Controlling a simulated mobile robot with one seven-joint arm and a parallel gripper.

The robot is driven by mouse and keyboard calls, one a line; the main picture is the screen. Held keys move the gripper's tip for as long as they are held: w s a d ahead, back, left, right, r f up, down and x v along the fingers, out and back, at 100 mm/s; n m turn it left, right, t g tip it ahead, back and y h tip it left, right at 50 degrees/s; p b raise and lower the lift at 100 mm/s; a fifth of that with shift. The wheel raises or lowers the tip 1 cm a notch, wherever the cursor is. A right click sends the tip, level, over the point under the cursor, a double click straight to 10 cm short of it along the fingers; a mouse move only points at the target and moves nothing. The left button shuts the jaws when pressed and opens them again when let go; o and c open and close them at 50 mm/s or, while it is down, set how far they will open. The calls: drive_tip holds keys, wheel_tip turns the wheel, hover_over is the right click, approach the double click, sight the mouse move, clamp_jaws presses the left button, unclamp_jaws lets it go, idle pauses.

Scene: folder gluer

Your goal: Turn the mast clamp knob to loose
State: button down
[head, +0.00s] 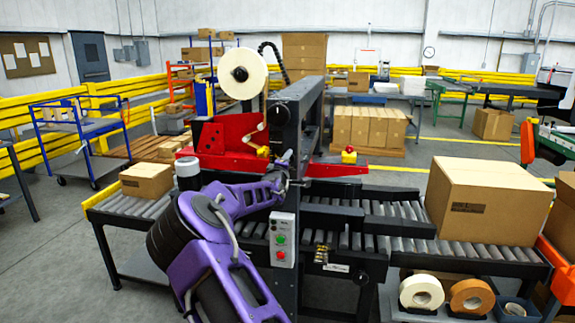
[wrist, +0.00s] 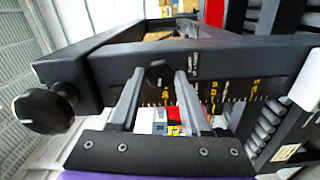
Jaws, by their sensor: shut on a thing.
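The mast clamp knob (wrist: 160,73) is a dark lobed knob on the black frame, in the upper middle of the wrist view. My gripper (wrist: 158,80) is shut on it, with one grey finger on each side. In the head view my gripper (head: 291,178) reaches the dark mast (head: 300,110) at the end of my purple arm. The knob cannot be made out there. Small pale lettering and a yellow-marked scale (wrist: 240,88) show beside the knob in the wrist view. I cannot read the knob's setting.
A second, larger black knob (wrist: 45,108) sticks out at the left of the wrist view. The red tape head (head: 230,140) sits left of the mast. A button box (head: 283,240) is below my gripper. A large carton (head: 487,200) stands on the roller conveyor at right.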

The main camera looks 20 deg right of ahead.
drive_tip(key=shift+n+b, duration=0.4)
drive_tip(key=shift+n, duration=0.5)
drive_tip(key=shift+c, duration=1.8)
unclamp_jaws()
drive_tip(key=v, duration=1.7)
drive_tip(key=shift+s, duration=0.2)
drive_tip(key=shift+a, duration=0.15)
